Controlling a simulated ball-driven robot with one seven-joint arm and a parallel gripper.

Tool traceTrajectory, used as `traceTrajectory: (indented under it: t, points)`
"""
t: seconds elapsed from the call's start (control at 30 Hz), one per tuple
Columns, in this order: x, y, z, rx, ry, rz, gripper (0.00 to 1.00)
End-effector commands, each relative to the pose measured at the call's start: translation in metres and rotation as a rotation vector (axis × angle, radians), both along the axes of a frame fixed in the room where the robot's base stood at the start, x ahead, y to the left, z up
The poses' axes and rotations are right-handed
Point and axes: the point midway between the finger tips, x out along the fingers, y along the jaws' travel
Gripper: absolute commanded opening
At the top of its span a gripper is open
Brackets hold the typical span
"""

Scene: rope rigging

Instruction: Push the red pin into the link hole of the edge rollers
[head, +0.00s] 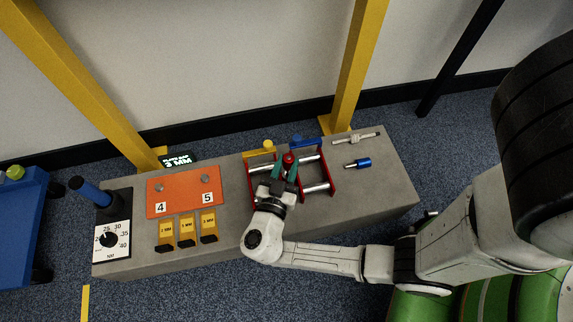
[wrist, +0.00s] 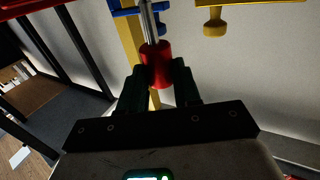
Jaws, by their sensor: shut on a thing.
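The red pin (head: 289,158) has a red knob and a silver shaft. It also shows in the wrist view (wrist: 156,64), its shaft pointing up in the picture, away from my gripper. My gripper (wrist: 157,82) is shut on the red knob, with the dark fingers on both sides of it. In the head view my gripper (head: 286,170) is over the edge rollers (head: 331,178), a red frame with silver rollers. The link hole is not visible, and I cannot tell whether the shaft tip is in it.
A yellow-knobbed part (head: 267,146) and a blue part (head: 297,141) sit behind the rollers. A blue cylinder (head: 358,164) and a metal fitting (head: 356,138) lie to the right. An orange plate (head: 183,191) and yellow gauge blocks (head: 187,229) are left on the grey slab.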

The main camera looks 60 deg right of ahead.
Motion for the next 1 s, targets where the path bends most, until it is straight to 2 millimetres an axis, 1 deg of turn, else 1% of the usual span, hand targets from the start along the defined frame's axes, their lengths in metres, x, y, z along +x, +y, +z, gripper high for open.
traceTrajectory:
  t: [1.0]
  points:
    - [0.000,0.000,-0.020,0.000,0.000,0.000,0.00]
